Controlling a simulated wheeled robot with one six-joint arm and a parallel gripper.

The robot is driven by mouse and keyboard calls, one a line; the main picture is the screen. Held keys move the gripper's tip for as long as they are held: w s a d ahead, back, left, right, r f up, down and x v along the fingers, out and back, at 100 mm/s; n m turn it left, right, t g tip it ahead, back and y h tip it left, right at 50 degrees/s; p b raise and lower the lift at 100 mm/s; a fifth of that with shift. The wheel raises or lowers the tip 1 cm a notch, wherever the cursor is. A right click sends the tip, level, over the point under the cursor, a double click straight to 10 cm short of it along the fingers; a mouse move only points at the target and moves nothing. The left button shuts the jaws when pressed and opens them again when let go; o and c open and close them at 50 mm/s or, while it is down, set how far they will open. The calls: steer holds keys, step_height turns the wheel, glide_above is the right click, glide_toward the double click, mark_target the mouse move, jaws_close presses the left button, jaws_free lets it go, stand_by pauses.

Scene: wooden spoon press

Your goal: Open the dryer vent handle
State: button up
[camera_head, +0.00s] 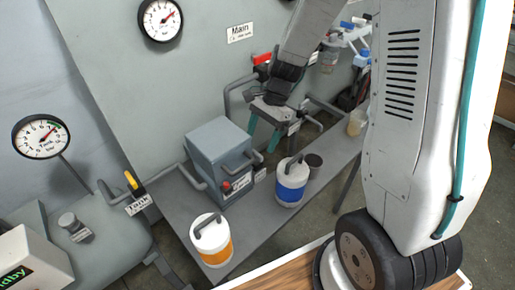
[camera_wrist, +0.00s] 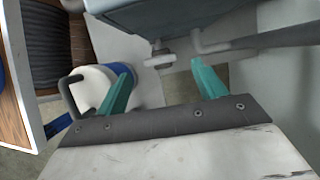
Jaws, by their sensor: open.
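A grey box (camera_head: 217,145), which looks like the dryer, stands on the bench in the head view. A small red handle (camera_head: 226,187) sits low on its front beside a white label too small to read; I take it as the vent handle. My gripper (camera_head: 261,143) is open and empty, its teal fingers pointing down behind and right of the box. In the wrist view my gripper (camera_wrist: 163,80) shows its fingers spread, with the box's underside (camera_wrist: 160,15) and a pale fitting (camera_wrist: 158,60) beyond them. The red handle cannot be made out there.
A blue-banded jug (camera_head: 292,183) stands right of the box, and it shows by the left finger in the wrist view (camera_wrist: 92,88). An orange-banded jug (camera_head: 211,240) stands at the bench's front.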

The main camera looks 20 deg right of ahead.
mark_target(256, 152)
steer(key=shift+x, duration=2.35)
steer(key=c, duration=1)
steer(key=n+g, duration=0.1)
steer(key=n, duration=0.2)
steer(key=shift+w+n+h, duration=0.15)
steer(key=shift+n+h, duration=0.15)
steer(key=shift+n, duration=0.1)
steer(key=shift+w+a+n+g+h, duration=0.1)
steer(key=shift+n+g+h, duration=0.2)
steer(key=shift+n, duration=0.55)
steer(key=shift+a+n+g+h, duration=0.1)
steer(key=shift+n+g+h, duration=0.15)
steer(key=shift+n, duration=0.6)
steer(key=shift+r, duration=0.1)
steer(key=o, duration=1)
steer(key=shift+d, duration=0.1)
